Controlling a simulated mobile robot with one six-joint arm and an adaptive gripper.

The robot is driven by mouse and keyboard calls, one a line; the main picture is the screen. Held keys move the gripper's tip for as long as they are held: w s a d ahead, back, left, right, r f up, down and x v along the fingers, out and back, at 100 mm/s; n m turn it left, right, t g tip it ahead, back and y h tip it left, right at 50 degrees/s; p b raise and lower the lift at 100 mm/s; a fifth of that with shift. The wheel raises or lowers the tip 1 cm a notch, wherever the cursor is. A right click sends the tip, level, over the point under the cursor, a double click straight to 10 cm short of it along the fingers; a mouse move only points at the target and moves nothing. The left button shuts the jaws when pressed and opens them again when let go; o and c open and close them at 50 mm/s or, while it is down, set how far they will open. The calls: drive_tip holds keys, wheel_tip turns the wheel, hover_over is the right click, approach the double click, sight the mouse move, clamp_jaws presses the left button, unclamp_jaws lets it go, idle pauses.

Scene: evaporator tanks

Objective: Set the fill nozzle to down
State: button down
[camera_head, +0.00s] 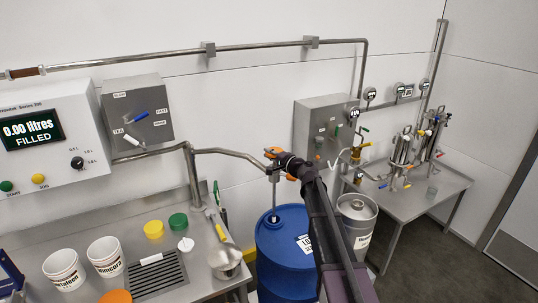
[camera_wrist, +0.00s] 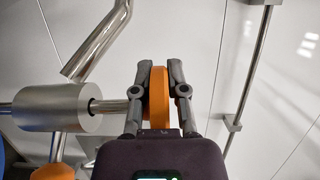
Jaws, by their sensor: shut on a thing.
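The fill nozzle (camera_head: 274,178) is at the end of a bent steel pipe (camera_head: 228,152), above the blue drum (camera_head: 283,240). In the wrist view an orange handle (camera_wrist: 158,97) stands between the two fingers of my gripper (camera_wrist: 158,68), and the gripper is shut on it. A thin shaft joins the handle to a grey metal cylinder (camera_wrist: 50,108) at left. In the head view my gripper (camera_head: 276,154) is at the pipe's end and partly hides the handle.
A steel canister (camera_head: 357,215) stands right of the drum, close to my arm. A steel bench (camera_head: 205,255) with tubs and lids is at left. A second table (camera_head: 410,190) with metal apparatus is at right. A control box (camera_head: 138,110) hangs on the wall.

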drive_tip(key=c, duration=0.7)
unclamp_jaws()
drive_tip(key=shift+o, duration=0.2)
drive_tip(key=v, duration=1.2)
